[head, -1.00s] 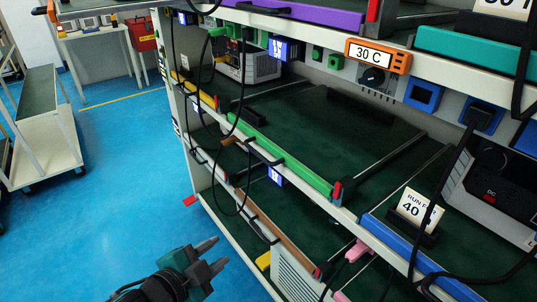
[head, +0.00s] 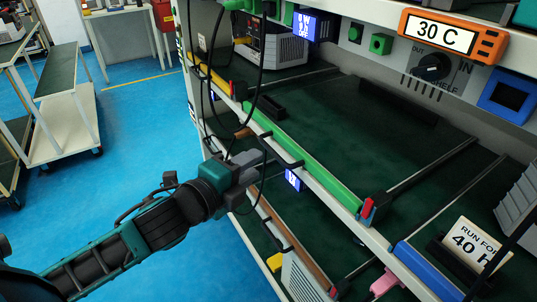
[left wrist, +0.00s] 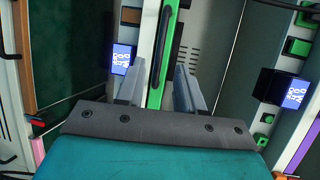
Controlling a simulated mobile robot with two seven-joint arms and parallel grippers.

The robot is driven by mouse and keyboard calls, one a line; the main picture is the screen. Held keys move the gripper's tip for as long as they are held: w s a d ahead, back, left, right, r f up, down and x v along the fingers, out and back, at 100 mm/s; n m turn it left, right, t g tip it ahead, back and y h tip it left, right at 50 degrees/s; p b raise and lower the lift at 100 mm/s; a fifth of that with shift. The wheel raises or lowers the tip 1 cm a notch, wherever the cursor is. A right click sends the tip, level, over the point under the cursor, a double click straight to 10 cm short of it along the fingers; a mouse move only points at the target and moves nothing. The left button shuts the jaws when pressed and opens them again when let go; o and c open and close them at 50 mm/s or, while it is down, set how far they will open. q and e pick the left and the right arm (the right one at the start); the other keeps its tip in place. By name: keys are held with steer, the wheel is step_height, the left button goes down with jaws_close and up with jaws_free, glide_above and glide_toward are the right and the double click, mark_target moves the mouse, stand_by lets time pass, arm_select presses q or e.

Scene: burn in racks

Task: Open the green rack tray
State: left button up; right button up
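The green rack tray's front strip (head: 318,175) runs along the middle shelf edge, its dark green deck (head: 345,130) behind it. The tray sits in the rack. A black handle (left wrist: 167,45) lies along the green front (left wrist: 154,92) in the left wrist view. My left gripper (head: 262,160) is at the handle's height, just in front of the tray's front. In the left wrist view my left gripper (left wrist: 160,88) has its two grey fingers apart, with the green strip and the handle seen between them. Whether they touch the handle I cannot tell. My right gripper is not in view.
A black cable (head: 204,105) hangs in front of the rack near my gripper. A blue-fronted tray (head: 425,272) is at the right, with a "RUN FOR 40 h" card (head: 474,244). A brown-fronted tray (head: 297,245) lies below. Open blue floor (head: 130,125) is at left.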

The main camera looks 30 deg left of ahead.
mark_target(271, 153)
arm_select(q)
steer(key=shift+x, duration=3.4)
jaws_close()
